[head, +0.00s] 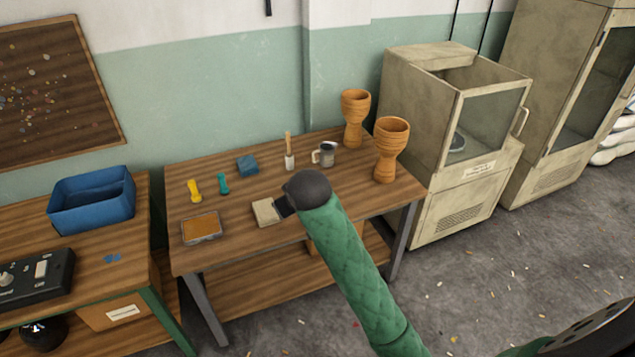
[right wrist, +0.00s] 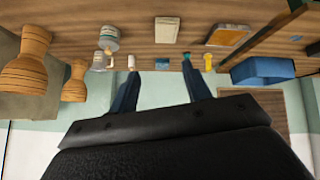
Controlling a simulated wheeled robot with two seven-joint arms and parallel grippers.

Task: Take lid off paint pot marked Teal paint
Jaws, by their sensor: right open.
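A grey-white pot (right wrist: 108,38) with a pale label shows in the right wrist view, where the picture is upside down. Its label is too small to read, so I cannot tell whether it is the Teal paint pot or see its lid clearly. In the head view my dark wrist seems to hide this pot. My right gripper (right wrist: 160,70) is open and empty, its two dark fingers spread above the table. In the head view the gripper is mostly hidden behind my green arm, near a beige block (head: 266,212). My left gripper is not in view.
A blue bin (head: 92,205) is left.

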